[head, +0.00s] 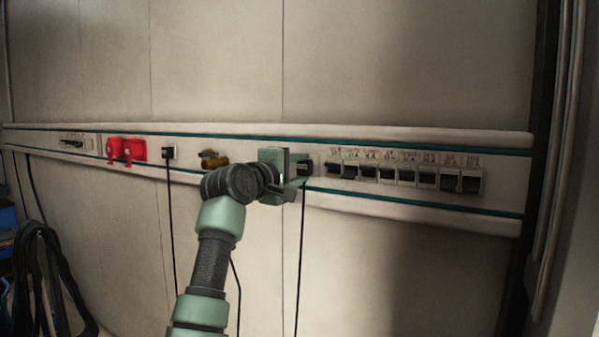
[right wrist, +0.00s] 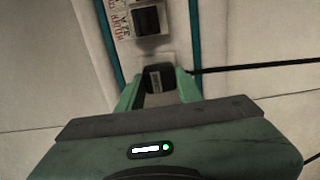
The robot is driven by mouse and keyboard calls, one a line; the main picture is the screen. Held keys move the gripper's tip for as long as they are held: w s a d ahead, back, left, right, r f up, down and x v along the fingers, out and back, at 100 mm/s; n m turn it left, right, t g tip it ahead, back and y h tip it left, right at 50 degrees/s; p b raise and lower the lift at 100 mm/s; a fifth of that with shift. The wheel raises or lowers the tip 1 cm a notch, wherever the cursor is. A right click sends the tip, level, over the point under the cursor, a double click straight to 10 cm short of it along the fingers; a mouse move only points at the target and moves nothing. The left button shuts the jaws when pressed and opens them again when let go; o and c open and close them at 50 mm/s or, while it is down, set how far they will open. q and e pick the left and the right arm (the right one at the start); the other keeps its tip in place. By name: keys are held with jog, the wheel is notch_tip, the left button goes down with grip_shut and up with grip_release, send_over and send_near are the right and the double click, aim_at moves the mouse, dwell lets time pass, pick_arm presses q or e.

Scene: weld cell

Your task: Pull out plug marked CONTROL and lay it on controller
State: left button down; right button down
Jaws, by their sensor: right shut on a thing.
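A black plug (head: 304,168) sits at a socket in the wall rail, just left of the row of switches. Its black cable (head: 300,250) hangs straight down. My right gripper (head: 296,180) is shut on this plug. In the right wrist view the plug (right wrist: 153,80) shows between the two green fingers of the gripper (right wrist: 158,92), close against its socket plate. It bears a small pale label that I cannot read. Another black plug (head: 168,153) sits further left on the rail. I cannot make out a controller. My left gripper is not in view.
The rail (head: 430,212) carries a row of black switches (head: 405,175) at right, a brass fitting (head: 213,160) and red connectors (head: 126,150) at left. Dark cables (head: 40,280) hang in a bundle at lower left. The wall above the rail is bare.

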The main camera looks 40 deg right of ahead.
aim_at(301, 169)
jog(key=shift+b+v, duration=1.35)
jog(key=shift+v, duration=1.25)
